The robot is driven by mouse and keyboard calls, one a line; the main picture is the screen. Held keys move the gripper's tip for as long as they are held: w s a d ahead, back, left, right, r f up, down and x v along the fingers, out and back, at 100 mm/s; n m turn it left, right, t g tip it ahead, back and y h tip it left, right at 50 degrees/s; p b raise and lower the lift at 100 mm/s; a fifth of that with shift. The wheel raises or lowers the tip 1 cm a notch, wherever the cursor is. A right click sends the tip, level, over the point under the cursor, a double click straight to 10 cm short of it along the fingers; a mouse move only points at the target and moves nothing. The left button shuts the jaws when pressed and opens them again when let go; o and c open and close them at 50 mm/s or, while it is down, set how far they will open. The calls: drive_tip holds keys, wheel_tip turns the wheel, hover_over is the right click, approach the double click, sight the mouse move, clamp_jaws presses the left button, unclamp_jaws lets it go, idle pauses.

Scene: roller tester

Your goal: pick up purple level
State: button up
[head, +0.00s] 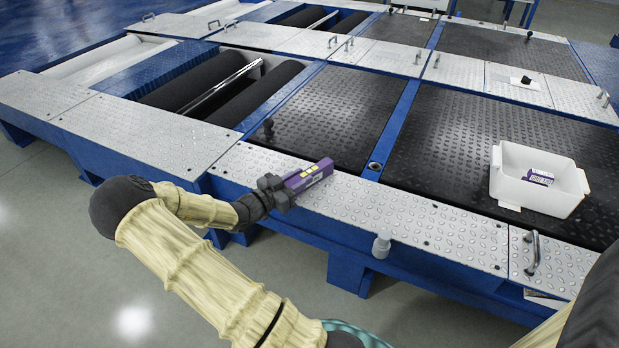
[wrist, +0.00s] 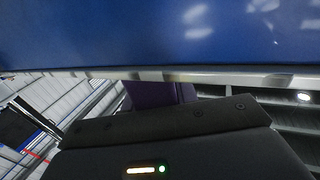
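The purple level (head: 318,173), a short bar with yellow vials, is at the near edge of the silver tread plate in the head view. My gripper (head: 283,192) is at the left end of the level, touching or very close to it. In the wrist view a purple part (wrist: 160,94) shows just beyond the dark body of my gripper, with the blue frame side above. The fingers are hidden or too small to see, so I cannot tell whether they are closed on the level. I also cannot tell whether the level rests on the plate.
A white bin (head: 512,194) holding a purple box (head: 538,177) stands on the black tread plate at right. A black knob (head: 268,127) stands behind the level. A grey cylinder (head: 381,246) is at the front edge. Rollers (head: 230,90) lie in an open pit at left.

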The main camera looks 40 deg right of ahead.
clamp_jaws()
drive_tip(key=shift+r, duration=0.15)
wheel_tip(320, 180, up, 10)
drive_tip(key=p, duration=0.6)
